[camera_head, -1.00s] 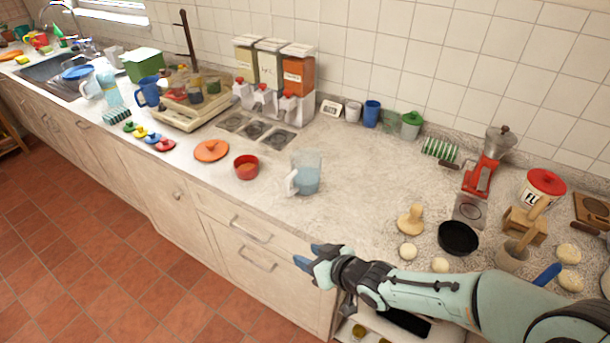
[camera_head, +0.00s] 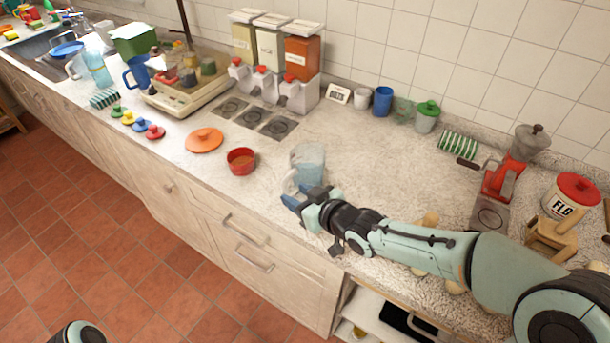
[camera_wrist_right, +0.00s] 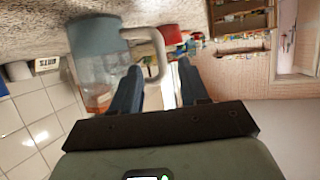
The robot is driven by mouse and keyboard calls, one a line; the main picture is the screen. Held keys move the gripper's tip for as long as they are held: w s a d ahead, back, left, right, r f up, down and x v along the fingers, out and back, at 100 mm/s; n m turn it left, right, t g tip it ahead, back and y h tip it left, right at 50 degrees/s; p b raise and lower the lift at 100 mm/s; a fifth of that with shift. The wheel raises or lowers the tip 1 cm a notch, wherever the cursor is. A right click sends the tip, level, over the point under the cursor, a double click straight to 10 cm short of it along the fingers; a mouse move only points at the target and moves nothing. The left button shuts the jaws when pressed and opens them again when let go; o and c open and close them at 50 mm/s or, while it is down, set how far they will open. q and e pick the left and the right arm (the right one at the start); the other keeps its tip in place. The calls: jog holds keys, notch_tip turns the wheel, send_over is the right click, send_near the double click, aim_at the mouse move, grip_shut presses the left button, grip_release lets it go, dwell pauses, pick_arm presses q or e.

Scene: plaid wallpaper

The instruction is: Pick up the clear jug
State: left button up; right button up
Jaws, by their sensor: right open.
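The clear jug (camera_head: 308,165) stands upright on the counter near its front edge, with its pale handle toward the left and front. My right gripper (camera_head: 300,198) is at the jug's front side, open and empty, and partly hides its lower part. In the right wrist view the jug (camera_wrist_right: 92,55) is just beyond the fingers. Its handle (camera_wrist_right: 160,52) lies ahead of the gap between the open fingertips (camera_wrist_right: 160,75). I cannot tell whether a finger touches it. My left gripper is not in view.
A red bowl (camera_head: 241,161) and an orange lid (camera_head: 204,140) lie left of the jug. Burners (camera_head: 255,118) and dispensers (camera_head: 275,88) stand behind. A red grinder (camera_head: 500,180) is at right.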

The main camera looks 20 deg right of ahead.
aim_at(286, 191)
jog(key=x, duration=0.6)
jog(key=shift+s+f, duration=0.1)
grip_shut()
